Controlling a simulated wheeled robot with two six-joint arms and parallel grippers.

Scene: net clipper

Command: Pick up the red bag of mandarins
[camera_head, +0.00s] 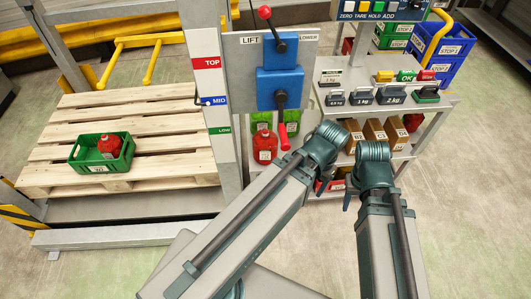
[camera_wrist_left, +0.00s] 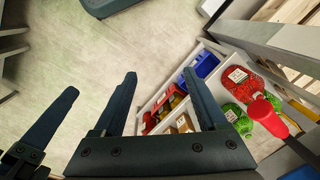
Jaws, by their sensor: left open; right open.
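A red bag of mandarins (camera_head: 265,147) with a white label stands on the left end of the shelf rack, left of my forearms. It also shows in the left wrist view (camera_wrist_left: 241,84), beside green bags. A second red bag (camera_head: 109,146) lies in a green crate (camera_head: 87,158) on the pallet. My left gripper (camera_wrist_left: 162,95) is open and empty, its fingers apart, with the rack beyond its right finger. My right gripper (camera_head: 352,188) is low in front of the rack, open, mostly hidden behind its own wrist. Neither gripper touches a red bag.
The shelf rack (camera_head: 428,125) holds weights, brown boxes (camera_head: 374,131) and green bags (camera_head: 290,119). A lift panel (camera_head: 240,75) with red-knobbed levers stands above the bag. The wooden pallet (camera_head: 160,140) is at left. Blue crates (camera_head: 450,48) are at back right. Floor is clear at right.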

